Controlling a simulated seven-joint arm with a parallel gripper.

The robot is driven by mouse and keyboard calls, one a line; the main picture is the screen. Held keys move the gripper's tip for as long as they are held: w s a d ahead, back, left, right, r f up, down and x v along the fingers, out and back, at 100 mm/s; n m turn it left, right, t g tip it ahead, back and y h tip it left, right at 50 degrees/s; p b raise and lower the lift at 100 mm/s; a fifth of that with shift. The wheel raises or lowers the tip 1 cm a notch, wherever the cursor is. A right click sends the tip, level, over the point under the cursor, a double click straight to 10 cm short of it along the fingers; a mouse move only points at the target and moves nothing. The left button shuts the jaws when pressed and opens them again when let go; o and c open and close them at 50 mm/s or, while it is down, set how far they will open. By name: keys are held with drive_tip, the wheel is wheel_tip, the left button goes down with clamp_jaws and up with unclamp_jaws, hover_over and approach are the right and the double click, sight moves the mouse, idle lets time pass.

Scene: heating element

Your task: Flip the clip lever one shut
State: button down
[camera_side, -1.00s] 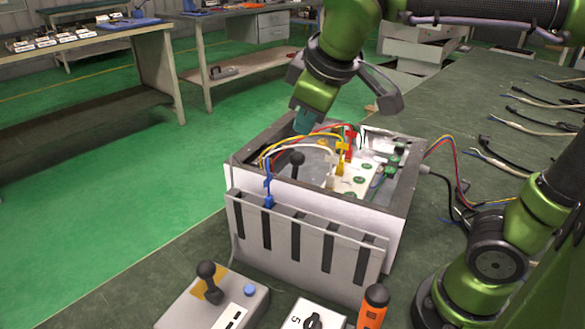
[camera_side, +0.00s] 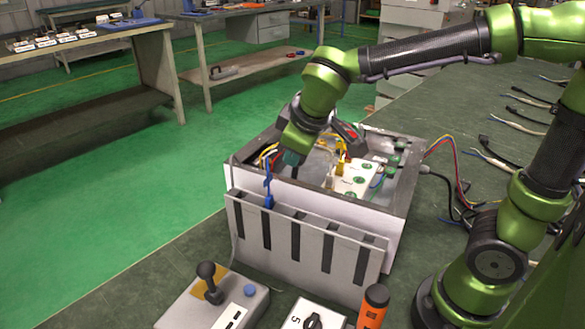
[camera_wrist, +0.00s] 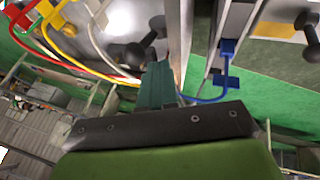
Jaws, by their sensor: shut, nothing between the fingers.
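The clip lever, a black arm with a ball knob, shows in the wrist view (camera_wrist: 135,50), inside the open grey-white case (camera_side: 400,235). In the side view my gripper mostly hides it. My gripper (camera_side: 291,159) reaches down into the case near its front-left wall. In the wrist view its teal fingers (camera_wrist: 157,72) are together and empty, close beside the lever's knob. I cannot tell whether they touch it.
A blue plug (camera_side: 268,200) and its wire sit at the slotted front rack (camera_side: 305,245). Red, yellow and white wires cross the case near the fingers. A control box with a black-knobbed lever (camera_side: 208,270) and an orange-handled tool (camera_side: 373,302) stand in front.

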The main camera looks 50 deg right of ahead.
drive_tip(key=shift+w+d+f, duration=0.25)
drive_tip(key=shift+d+f, duration=0.1)
drive_tip(key=shift+d, duration=0.15)
drive_tip(key=shift+w+d+f, duration=0.25)
drive_tip(key=shift+d+f, duration=0.05)
drive_tip(key=shift+d, duration=0.2)
drive_tip(key=shift+w+d+m+g+y, duration=0.15)
drive_tip(key=shift+d+y, duration=0.45)
drive_tip(key=shift+w+d+m+g+y, duration=0.15)
drive_tip(key=shift+d+y, duration=0.4)
drive_tip(key=shift+y, duration=0.05)
drive_tip(key=shift+w+d+f+m+g+y, duration=0.1)
drive_tip(key=shift+w+d+f+y, duration=0.1)
drive_tip(key=shift+d+f+y, duration=0.45)
drive_tip(key=shift+w+d+f+m+g+y, duration=0.1)
drive_tip(key=shift+w+d+f+y, duration=0.2)
drive_tip(key=shift+d, duration=0.7)
drive_tip(key=shift+w+d+f+m+g+y, duration=0.1)
drive_tip(key=shift+d+f+y, duration=0.2)
drive_tip(key=shift+d+y, duration=0.4)
drive_tip(key=shift+w+d+f, duration=0.2)
drive_tip(key=shift+d+f, duration=0.7)
drive_tip(key=shift+f, duration=0.1)
drive_tip(key=shift+f+h, duration=0.1)
drive_tip(key=shift+h, duration=0.15)
